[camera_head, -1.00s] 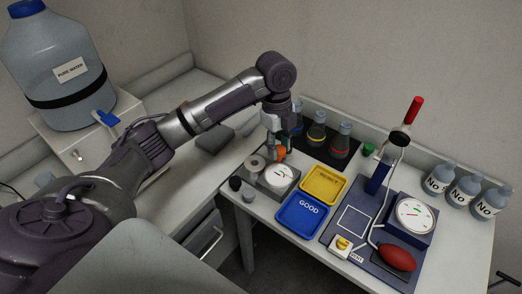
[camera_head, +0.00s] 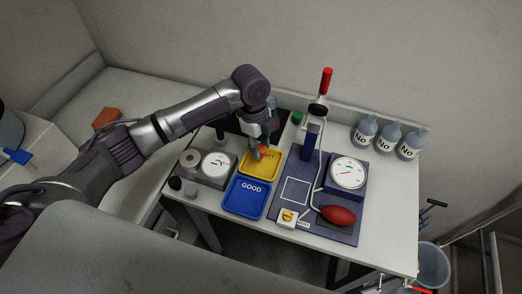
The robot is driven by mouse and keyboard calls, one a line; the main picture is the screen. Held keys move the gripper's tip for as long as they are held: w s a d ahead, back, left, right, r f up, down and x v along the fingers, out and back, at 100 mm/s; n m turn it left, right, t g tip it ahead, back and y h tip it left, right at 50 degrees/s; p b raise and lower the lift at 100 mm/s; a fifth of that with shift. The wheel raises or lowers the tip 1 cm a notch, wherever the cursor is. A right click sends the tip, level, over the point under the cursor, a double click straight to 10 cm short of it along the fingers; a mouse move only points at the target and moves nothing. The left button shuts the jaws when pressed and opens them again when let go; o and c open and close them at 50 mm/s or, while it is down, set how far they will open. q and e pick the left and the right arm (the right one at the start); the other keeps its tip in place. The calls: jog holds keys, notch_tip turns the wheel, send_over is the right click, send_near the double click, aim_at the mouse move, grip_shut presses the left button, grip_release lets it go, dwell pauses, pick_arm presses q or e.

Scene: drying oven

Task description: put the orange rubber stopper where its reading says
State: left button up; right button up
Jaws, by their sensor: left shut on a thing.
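My left gripper (camera_head: 257,153) points down over the yellow tray (camera_head: 246,174), shut on the orange rubber stopper (camera_head: 263,150). The stopper shows only in part between the fingers; its height above the tray is hard to tell. The tray's label is mostly covered by the gripper. The blue tray (camera_head: 239,210), marked GOOD, lies in front of the yellow one. A gauge (camera_head: 215,164) with a white round dial stands to the left of the trays; its needle is too small to read surely. My right gripper is not in view.
Behind the trays is a dark mat (camera_head: 219,122), largely hidden by my arm. At right, a blue board (camera_head: 337,231) carries a second dial (camera_head: 348,172), a red bulb (camera_head: 338,215) and a red-topped upright tube (camera_head: 326,82). Several bottles (camera_head: 387,138) marked No stand at the back right.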

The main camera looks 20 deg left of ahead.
aim_at(260, 145)
pick_arm(q)
jog(key=f, duration=0.3)
jog(key=shift+w+d, duration=0.1)
jog(key=shift+w, duration=0.1)
jog(key=shift+f+p, duration=0.35)
jog(key=shift+f, duration=0.45)
jog(key=o, duration=0.5)
jog(key=shift+f, duration=0.15)
jog(key=o, duration=0.4)
jog(key=shift+o, duration=0.2)
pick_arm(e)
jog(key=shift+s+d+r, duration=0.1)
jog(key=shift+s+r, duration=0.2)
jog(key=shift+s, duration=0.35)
pick_arm(q)
jog(key=shift+r, duration=0.3)
jog(key=shift+w+r, duration=0.1)
jog(key=shift+r, duration=0.2)
jog(key=r, duration=0.3)
jog(key=a+r+b, duration=0.1)
jog(key=r, duration=0.3)
jog(key=r+b, duration=0.1)
jog(key=r, duration=0.3)
jog(key=shift+w+a+r, duration=0.1)
jog(key=shift+a, duration=0.1)
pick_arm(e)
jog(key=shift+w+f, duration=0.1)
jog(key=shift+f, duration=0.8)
